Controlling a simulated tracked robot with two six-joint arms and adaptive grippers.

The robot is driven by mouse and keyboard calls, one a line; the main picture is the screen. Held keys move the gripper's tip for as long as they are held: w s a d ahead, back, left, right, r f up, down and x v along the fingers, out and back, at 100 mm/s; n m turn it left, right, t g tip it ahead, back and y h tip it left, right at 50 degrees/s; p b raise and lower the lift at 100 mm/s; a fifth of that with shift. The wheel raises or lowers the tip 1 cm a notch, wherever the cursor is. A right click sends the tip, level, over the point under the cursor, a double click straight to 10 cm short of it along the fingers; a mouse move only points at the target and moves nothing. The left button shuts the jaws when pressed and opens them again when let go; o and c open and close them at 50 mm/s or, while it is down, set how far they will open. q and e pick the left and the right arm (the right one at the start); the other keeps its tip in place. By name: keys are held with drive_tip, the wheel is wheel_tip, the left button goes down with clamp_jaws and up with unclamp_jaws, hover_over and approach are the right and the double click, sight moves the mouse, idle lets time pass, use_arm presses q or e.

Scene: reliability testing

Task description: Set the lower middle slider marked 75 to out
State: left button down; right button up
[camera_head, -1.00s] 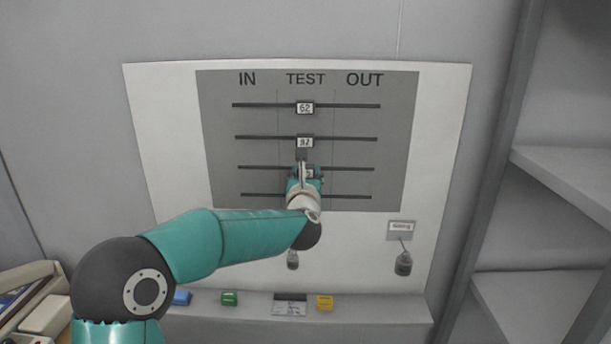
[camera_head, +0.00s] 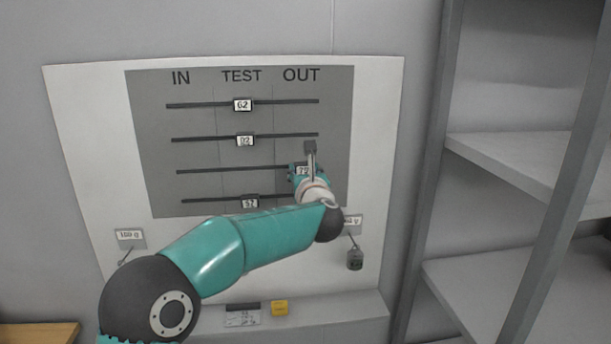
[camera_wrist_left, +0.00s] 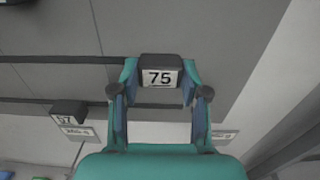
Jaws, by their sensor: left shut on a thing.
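The slider marked 75 (camera_wrist_left: 160,77) sits on the third rail from the top, and in the head view (camera_head: 303,170) it is under the OUT heading, partly hidden by my gripper. My left gripper (camera_wrist_left: 160,85) has its two fingers on either side of the slider and is shut on it; it also shows in the head view (camera_head: 306,174). The grey board (camera_head: 150,150) carries the headings IN, TEST and OUT above several rails. My right gripper is in neither view.
The other sliders, 62 (camera_head: 243,104), the second-rail one (camera_head: 245,141) and the bottom one (camera_head: 251,202), stand under TEST. Hanging weights with labels flank the panel's lower part. A ledge (camera_head: 340,307) with a yellow block (camera_head: 280,307) runs below. Open shelves (camera_head: 520,150) stand at right.

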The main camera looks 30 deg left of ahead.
use_arm(q)
drive_tip(key=shift+w+d+r, duration=0.1)
drive_tip(key=shift+d, duration=0.1)
drive_tip(key=c, duration=0.6)
unclamp_jaws()
drive_tip(key=shift+d, duration=0.1)
drive_tip(key=shift+o, duration=0.2)
drive_tip(key=v, duration=1.2)
